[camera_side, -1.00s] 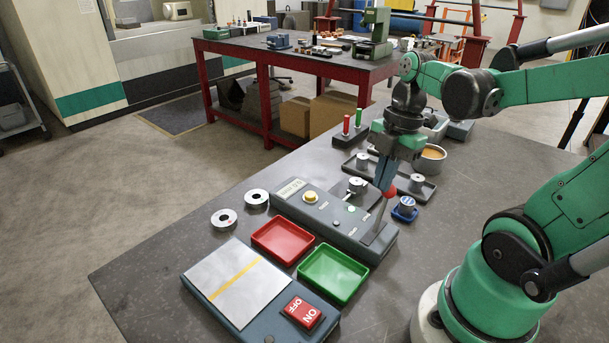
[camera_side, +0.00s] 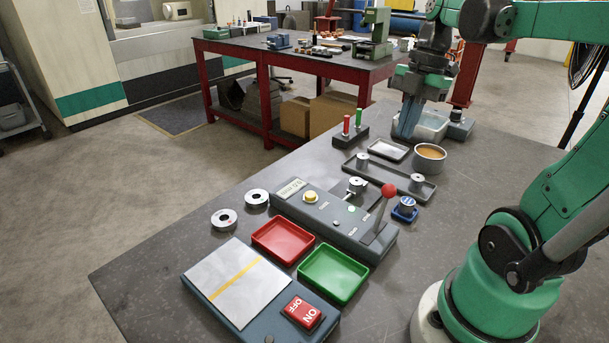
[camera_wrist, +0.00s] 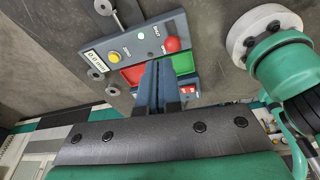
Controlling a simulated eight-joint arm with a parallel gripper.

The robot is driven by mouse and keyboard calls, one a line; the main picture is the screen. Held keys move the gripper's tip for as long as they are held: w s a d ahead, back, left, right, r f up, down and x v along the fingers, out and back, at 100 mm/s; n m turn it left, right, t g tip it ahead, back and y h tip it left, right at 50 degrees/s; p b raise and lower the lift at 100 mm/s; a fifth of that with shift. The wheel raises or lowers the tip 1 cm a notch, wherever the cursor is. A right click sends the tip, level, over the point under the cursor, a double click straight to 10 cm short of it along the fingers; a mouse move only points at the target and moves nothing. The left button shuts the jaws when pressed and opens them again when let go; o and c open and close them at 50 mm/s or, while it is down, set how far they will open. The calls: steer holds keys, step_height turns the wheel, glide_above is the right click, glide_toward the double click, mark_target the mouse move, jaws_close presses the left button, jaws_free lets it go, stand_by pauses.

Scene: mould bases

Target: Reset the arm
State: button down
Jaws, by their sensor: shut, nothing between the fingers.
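My gripper (camera_side: 406,133) is raised above the far end of the table in the side view, its fingers shut and empty. In the wrist view, the shut fingers (camera_wrist: 157,68) point toward the grey control box. The control box (camera_side: 328,219) has a red-knobbed lever (camera_side: 389,190), a yellow button (camera_side: 310,197) and a small green light. The lever stands up at the box's right end, with my gripper clear of it. The red knob also shows in the wrist view (camera_wrist: 171,44).
A red tray (camera_side: 283,241) and a green tray (camera_side: 333,273) sit in front of the box. A switch panel (camera_side: 215,312) lies at the near left. A dark rack (camera_side: 390,180), a round pot (camera_side: 430,157) and a two-pin stand (camera_side: 350,137) are beyond. Bare table lies at right.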

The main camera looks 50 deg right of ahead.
steer(key=w+a+f+m+t+h, duration=0.1)
steer(key=w+a+f+m+t, duration=0.1)
steer(key=a+m, duration=0.5)
steer(key=w+a+f+m+t+h, duration=0.1)
steer(key=w+a+f+m+t, duration=0.2)
steer(key=a+m, duration=0.4)
steer(key=shift+w+a+m+t, duration=0.3)
steer(key=shift+w+m+t, duration=0.35)
steer(key=shift+m, duration=0.45)
stand_by(0.8)
